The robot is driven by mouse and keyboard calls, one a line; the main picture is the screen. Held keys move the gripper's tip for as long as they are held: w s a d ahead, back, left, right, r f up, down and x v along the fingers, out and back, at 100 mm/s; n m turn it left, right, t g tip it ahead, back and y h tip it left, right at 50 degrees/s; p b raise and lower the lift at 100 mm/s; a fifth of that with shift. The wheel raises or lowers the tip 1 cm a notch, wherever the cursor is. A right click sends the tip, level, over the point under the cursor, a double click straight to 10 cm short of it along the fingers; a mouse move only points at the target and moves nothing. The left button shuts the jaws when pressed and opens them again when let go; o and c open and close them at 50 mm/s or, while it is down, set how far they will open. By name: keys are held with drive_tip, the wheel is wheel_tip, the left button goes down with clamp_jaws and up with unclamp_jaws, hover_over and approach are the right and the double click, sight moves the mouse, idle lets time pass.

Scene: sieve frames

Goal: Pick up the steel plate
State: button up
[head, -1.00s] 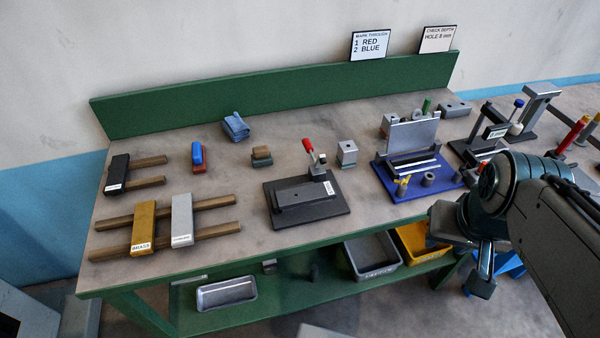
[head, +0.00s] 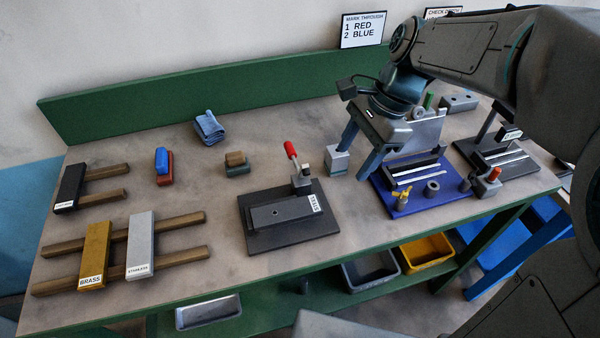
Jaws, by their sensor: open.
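The steel plate (head: 275,214) is a dark grey flat bar with a white "STEEL" label at its right end. It lies flat on the black base of a clamp fixture (head: 290,238). The fixture's red-tipped handle (head: 290,149) stands up, leaning left, at the plate's far right end. My gripper (head: 354,162) is open, pointing down over the bench, to the right of the plate and beyond it. Its fingers are beside a small metal block (head: 337,158), and I cannot tell whether they touch it. Nothing shows held between them.
Brass (head: 95,252), stainless (head: 141,243) and black (head: 70,187) bars rest on wooden rails at left. A blue fixture (head: 408,203) with a yellow knob stands right of the plate. A blue cloth (head: 209,127) lies behind. The bench between rails and clamp fixture is clear.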

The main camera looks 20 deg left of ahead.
sight(311, 203)
drive_tip(key=shift+m+g+y, duration=0.3)
drive_tip(key=shift+m, duration=0.3)
drive_tip(key=x, duration=0.5)
drive_tip(key=a+x, duration=0.1)
drive_tip(key=x, duration=0.8)
drive_tip(key=shift+w+a, duration=0.35)
drive_tip(key=shift+a, duration=0.1)
clamp_jaws()
